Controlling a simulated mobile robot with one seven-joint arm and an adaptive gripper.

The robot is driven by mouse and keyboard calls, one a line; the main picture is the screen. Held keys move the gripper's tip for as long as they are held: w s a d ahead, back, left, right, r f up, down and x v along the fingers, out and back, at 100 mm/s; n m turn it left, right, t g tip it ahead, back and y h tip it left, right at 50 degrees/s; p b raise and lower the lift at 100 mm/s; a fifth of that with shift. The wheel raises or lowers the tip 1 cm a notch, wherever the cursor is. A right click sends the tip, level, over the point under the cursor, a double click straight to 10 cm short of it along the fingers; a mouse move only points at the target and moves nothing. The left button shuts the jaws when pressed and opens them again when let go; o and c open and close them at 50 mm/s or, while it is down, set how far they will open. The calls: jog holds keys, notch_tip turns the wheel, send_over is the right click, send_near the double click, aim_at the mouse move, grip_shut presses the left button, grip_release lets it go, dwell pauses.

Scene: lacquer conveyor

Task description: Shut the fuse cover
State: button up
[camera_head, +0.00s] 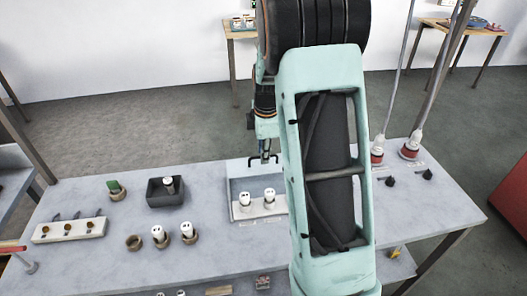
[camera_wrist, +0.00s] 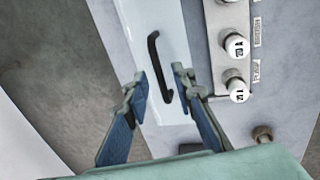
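The fuse cover (camera_wrist: 176,35) is a pale panel with a black bar handle (camera_wrist: 153,55), seen in the wrist view. In the head view the cover (camera_head: 241,168) and its handle (camera_head: 255,159) are at the back of the fuse block (camera_head: 241,214), whose two white fuses are exposed. My gripper (camera_wrist: 160,71) is open, with the handle showing between its two fingers; I cannot tell whether they touch it. In the head view my gripper (camera_head: 265,150) is above the cover, and my arm hides the right side of the block.
On the grey table (camera_head: 90,210) stand a dark box (camera_head: 166,198) with a fuse, a white switch strip (camera_head: 70,230) and several round sockets. Red-based posts (camera_head: 377,156) and small black knobs (camera_head: 390,181) are at the right.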

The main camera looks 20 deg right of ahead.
aim_at(265, 171)
grip_shut()
jog(key=shift+o, duration=0.5)
grip_release()
notch_tip(265, 171, up, 12)
jog(key=s, duration=0.2)
jog(key=shift+s+a, duration=0.2)
jog(key=shift+f, duration=0.1)
